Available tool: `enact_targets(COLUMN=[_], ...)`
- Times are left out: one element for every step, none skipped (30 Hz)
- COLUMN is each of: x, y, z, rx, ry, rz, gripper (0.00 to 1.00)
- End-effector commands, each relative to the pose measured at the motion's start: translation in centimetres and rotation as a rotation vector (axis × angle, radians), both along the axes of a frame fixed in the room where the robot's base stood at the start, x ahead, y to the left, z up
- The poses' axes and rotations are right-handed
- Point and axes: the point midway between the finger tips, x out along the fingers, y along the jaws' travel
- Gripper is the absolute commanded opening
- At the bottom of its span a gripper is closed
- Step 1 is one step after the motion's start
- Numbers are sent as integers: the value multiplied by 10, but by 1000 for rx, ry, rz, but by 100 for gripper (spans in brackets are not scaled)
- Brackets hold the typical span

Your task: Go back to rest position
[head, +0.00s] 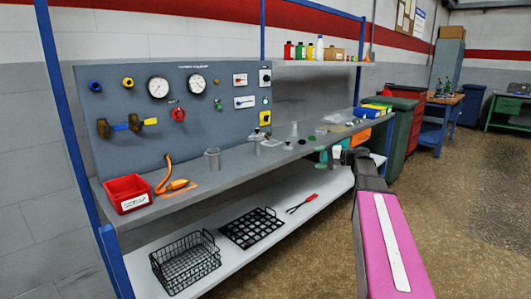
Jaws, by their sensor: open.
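My arm's pink link (393,245) rises from the bottom right, with a dark link beyond it. My gripper (329,157) is small in view, at the front edge of the bench near its right part. Its jaws are apart and I see nothing held between them. The fine shape of the fingers is hard to make out against the bench items.
The bench (225,168) carries a red bin (127,194), an orange tool (175,184) and a clear cup (213,158). Open floor (470,215) lies right.

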Motion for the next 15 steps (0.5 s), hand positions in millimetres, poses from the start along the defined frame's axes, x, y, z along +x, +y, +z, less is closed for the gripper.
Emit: enact_targets(x=[-7, -10, -14, -18, -21, -27, -32, -37, -46, -54, -63, -76, -87, -99, -114], y=[7, 9, 14, 17, 21, 26, 30, 34, 39, 44, 49, 54, 59, 63, 66], z=[-12, -18, -29, -37, -45, -57, -67, -78, -93, -106, -120, -140, -155, -171, -191], rx=[-28, -46, -74, -95, -118, -153, -180, -211, -255, -295, -339, -404, -456, -512, -586], ry=[14, 23, 36, 46, 56, 70, 82, 94, 112, 126, 142, 163, 179, 195, 213], rz=[3, 5, 7, 10, 13, 17, 19, 24, 29, 36, 44, 56, 67, 78, 94], gripper=[70, 70, 70, 70, 70, 70, 70, 70, 70, 70, 70, 70, 70, 70, 70])
